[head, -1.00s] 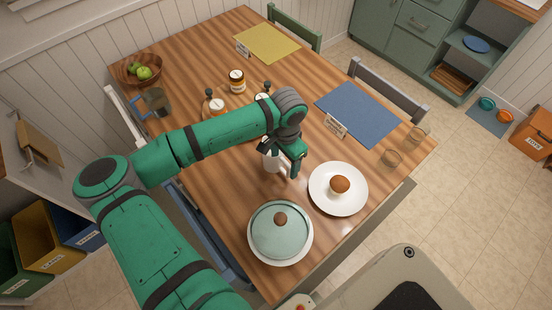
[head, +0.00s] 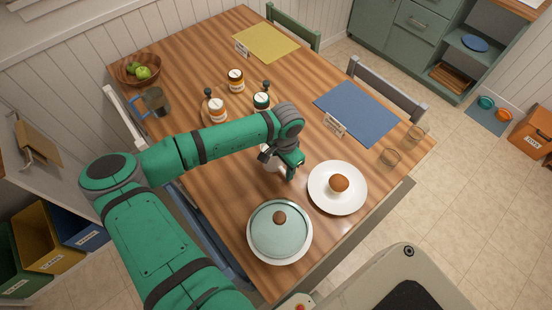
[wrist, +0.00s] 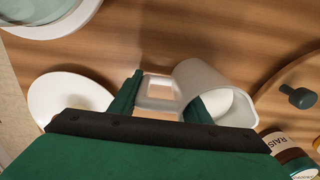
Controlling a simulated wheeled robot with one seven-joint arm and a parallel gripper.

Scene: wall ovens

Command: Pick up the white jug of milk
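The white milk jug (head: 270,162) stands on the wooden table, partly hidden by my gripper in the head view. In the wrist view, the jug (wrist: 205,80) shows its round mouth with white inside and its squared handle pointing left. My gripper (wrist: 164,88) is open, with one green finger on each side of the handle. The right finger overlaps the jug's mouth; I cannot tell whether it is inside the rim. No grip on the handle shows. In the head view, my gripper (head: 280,163) is right at the jug.
A white plate with a bun (head: 339,183) is right of the jug. A lidded pale-green dish (head: 280,228) is in front. Several jars, including an orange-brown one (head: 217,110), stand behind, some on a round wooden board (wrist: 278,95).

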